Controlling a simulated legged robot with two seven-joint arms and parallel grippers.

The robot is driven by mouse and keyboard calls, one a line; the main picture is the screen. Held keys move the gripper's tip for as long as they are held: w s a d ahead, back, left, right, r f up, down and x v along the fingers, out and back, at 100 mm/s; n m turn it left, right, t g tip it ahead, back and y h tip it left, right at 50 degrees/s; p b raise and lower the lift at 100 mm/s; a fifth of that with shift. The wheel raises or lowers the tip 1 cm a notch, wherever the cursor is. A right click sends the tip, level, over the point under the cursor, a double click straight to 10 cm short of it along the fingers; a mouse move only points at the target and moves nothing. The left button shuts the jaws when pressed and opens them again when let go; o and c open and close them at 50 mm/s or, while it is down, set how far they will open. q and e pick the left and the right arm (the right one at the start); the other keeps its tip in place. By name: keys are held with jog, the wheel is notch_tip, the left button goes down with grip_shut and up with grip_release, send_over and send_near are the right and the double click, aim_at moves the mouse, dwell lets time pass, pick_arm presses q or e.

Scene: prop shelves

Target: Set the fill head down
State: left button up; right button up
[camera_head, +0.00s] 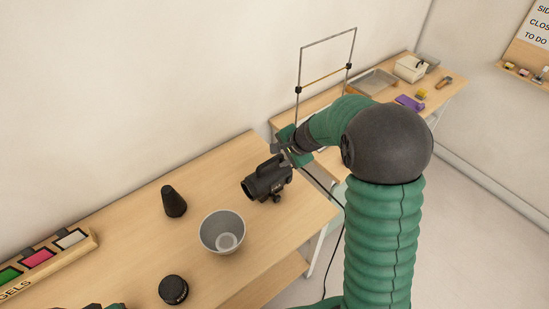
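The fill head (267,182) is a black lamp head with a top handle and a small knob below. It is at the right end of the near table, its round front facing lower left. My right gripper (287,150) reaches it from the upper right and appears shut on the rear of its handle. The fingertips are small and partly hidden. I cannot tell whether the fill head touches the tabletop or hangs just above it.
On the near table (130,215) stand a grey bowl (209,232), a black cone (174,202), a black round lens-like piece (173,290) and a gel rack (84,245). A wire frame (299,70) rises behind the gripper. The far table (449,92) holds several small items.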

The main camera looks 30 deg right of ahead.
pick_arm(q)
jog(key=shift+d+b+x, duration=0.2)
jog(key=shift+b+x, duration=0.65)
jog(key=shift+b, duration=0.05)
pick_arm(e)
jog(key=s+a+f+n+g, duration=0.2)
jog(key=s+a+n, duration=0.6)
jog(key=s, duration=0.1)
jog(key=s+a+f+n+g, duration=0.2)
jog(key=s+a+f+n, duration=0.1)
jog(key=s+a+n, duration=0.5)
jog(key=shift+s+f+n, duration=0.35)
jog(key=shift+s+n, duration=0.25)
pick_arm(q)
jog(key=shift+s+a, duration=0.15)
jog(key=shift+s, duration=0.05)
pick_arm(e)
jog(key=shift+s+a, duration=0.15)
jog(key=shift+a, duration=0.05)
pick_arm(q)
jog(key=shift+a, duration=0.15)
pick_arm(e)
jog(key=shift+a, duration=0.15)
